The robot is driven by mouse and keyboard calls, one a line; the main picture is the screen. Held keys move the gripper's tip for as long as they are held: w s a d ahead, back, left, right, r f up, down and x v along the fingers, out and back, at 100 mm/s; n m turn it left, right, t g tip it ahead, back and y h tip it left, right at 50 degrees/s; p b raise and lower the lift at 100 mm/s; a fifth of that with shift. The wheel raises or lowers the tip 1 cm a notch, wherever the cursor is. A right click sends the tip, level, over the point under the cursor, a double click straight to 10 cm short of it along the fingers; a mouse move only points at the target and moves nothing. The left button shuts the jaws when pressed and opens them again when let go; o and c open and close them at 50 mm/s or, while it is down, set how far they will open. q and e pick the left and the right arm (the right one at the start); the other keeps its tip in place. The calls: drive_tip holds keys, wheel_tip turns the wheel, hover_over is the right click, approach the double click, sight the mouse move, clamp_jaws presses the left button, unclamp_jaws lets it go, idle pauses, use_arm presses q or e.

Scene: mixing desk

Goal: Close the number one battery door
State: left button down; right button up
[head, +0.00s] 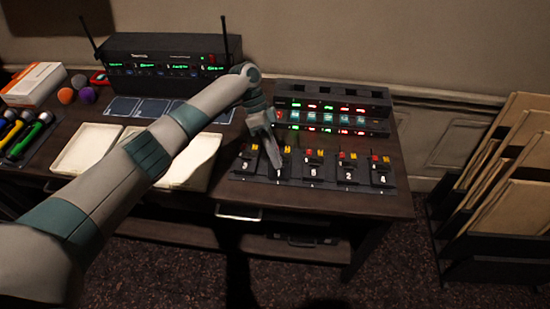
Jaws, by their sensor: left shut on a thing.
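A row of small black packs (346,173) with white numbers sits on a dark tray (300,184) at the right part of the desk. The number one pack (279,172) is second from the left. My left gripper (276,160) reaches down onto it from above, with its fingertips at the pack's top part. It is shut on what looks like the number one battery door, which the fingers mostly hide. I cannot tell how far the door is open. My right gripper is not in view.
Neighbouring packs stand close on both sides. A black charger rack (334,109) with lit displays stands behind. A black receiver (165,65) with antennas is at back left. White trays (88,148) lie left, partly under my arm. A folder rack (500,180) stands right of the desk.

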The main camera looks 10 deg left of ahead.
use_arm(q)
drive_tip(key=c, duration=1.9)
unclamp_jaws()
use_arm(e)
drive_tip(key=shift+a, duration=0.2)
use_arm(q)
drive_tip(key=shift+o, duration=0.2)
